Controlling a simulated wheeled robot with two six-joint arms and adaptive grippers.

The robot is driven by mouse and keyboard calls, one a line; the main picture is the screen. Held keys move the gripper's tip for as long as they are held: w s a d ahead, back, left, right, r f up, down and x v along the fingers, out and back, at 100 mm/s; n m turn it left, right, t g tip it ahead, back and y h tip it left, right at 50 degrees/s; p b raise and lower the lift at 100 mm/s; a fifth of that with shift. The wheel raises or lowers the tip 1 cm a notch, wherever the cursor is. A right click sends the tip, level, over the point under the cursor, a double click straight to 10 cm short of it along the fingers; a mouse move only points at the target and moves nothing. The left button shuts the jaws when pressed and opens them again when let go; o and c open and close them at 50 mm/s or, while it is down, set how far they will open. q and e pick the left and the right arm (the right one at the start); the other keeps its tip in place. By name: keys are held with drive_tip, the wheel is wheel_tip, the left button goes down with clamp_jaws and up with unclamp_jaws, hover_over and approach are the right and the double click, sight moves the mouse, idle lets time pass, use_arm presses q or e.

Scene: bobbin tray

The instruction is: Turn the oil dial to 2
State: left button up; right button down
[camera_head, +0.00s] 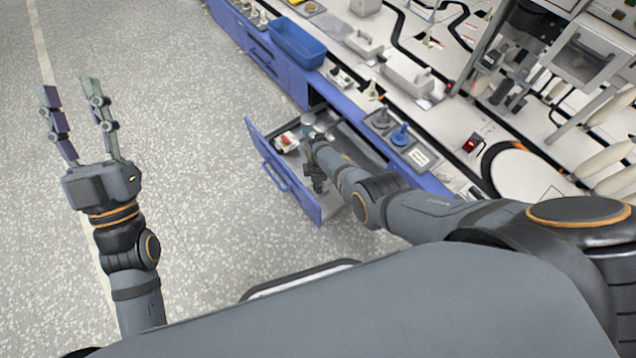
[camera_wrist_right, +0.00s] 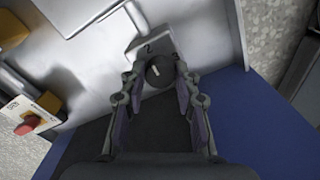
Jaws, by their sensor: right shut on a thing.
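The oil dial (camera_wrist_right: 160,72) is a small dark round knob with a short white mark, on a light grey block (camera_wrist_right: 140,44). A numeral 2 shows on the block up and left of the knob, and what looks like a 3 up and right. Which numeral the mark points at I cannot tell. My right gripper (camera_wrist_right: 155,80) is shut on the dial, one finger on each side of it. In the head view my right gripper (camera_head: 318,183) reaches down into the open drawer, and the dial is hidden there. My left gripper (camera_head: 69,92) is open and empty above the floor.
The blue drawer (camera_head: 283,178) stands pulled out from the bench. A part with a red button (camera_wrist_right: 27,127) lies beside the dial. A blue bin (camera_head: 297,45) and blue knobs (camera_head: 400,135) sit on the bench above. The floor at left is clear.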

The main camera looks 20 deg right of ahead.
idle(0.5)
drive_tip(key=c, duration=1)
unclamp_jaws()
wheel_tip(320, 180, up, 12)
drive_tip(key=shift+f, duration=0.1)
